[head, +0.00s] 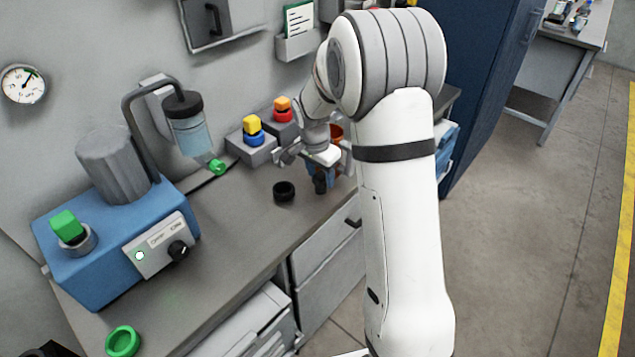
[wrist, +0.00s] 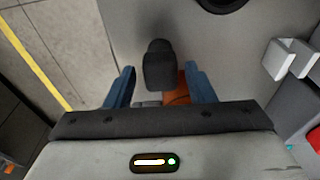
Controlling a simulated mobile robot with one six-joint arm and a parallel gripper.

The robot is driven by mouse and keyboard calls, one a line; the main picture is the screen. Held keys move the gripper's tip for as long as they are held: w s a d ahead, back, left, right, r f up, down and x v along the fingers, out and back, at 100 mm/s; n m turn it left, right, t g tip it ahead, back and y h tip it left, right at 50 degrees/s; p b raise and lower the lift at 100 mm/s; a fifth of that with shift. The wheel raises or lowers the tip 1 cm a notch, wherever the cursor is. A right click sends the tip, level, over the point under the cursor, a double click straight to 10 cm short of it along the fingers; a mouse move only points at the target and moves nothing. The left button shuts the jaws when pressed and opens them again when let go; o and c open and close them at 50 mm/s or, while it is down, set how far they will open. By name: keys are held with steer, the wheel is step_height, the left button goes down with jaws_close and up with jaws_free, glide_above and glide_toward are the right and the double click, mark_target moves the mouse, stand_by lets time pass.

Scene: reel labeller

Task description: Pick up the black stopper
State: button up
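The black stopper (wrist: 158,66) shows in the wrist view as a dark body with a narrower rounded end. It lies between the two blue fingers of my gripper (wrist: 159,72), with a gap visible on each side. My gripper is open. In the head view the black stopper (head: 320,183) is a small dark shape at the bench's front edge, just below my gripper (head: 318,168). The fingers partly hide it there. I cannot tell its exact height relative to the fingertips.
A black ring (head: 284,191) lies on the grey bench (head: 235,225), left of my gripper. An orange container (head: 336,131) stands behind it, partly hidden. Blocks with coloured knobs (head: 252,140) stand against the wall. A blue machine (head: 95,260) fills the bench's left.

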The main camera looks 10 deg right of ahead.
steer(key=c, duration=0.8)
steer(key=shift+r, duration=0.1)
steer(key=shift+c, duration=0.2)
